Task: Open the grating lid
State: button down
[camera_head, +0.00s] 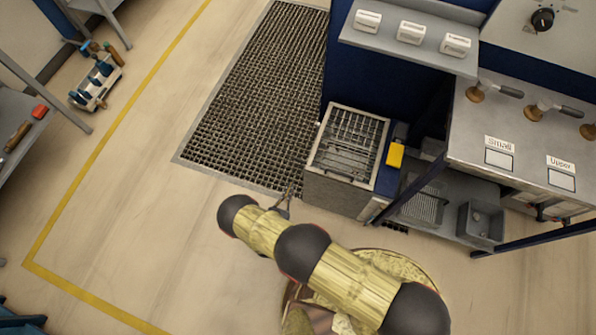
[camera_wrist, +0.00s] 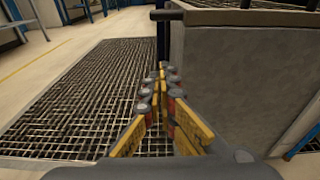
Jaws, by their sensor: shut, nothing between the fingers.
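The grating lid (camera_head: 352,136) is a metal grid in a pale frame. It lies flat on top of a grey box (camera_head: 335,193) beside the bench, and it looks closed. In the wrist view the side of the box (camera_wrist: 235,75) fills the right. A dark bar (camera_wrist: 166,15) juts out to the left at the box's top edge; it may be a handle. My gripper (camera_head: 289,192) is left of the box's near corner, apart from the lid. In the wrist view my gripper (camera_wrist: 163,72) has its fingertips together and empty, below the top edge.
A floor grate (camera_head: 235,120) lies left of the box. A yellow block (camera_head: 395,155) is on the box's right side. The bench (camera_head: 530,140) with knobs and labels stands to the right, and a shelf (camera_head: 410,40) is above. The floor at left is open.

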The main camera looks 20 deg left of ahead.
jog(key=w+d+f+b, duration=0.1)
jog(key=w+f+b, duration=0.15)
jog(key=w, duration=0.75)
jog(key=shift+s+r+b, duration=0.25)
jog(key=shift+r, duration=1.05)
jog(key=shift+s+r+b, duration=0.25)
jog(key=shift+r, duration=1.05)
jog(key=shift+a, duration=0.1)
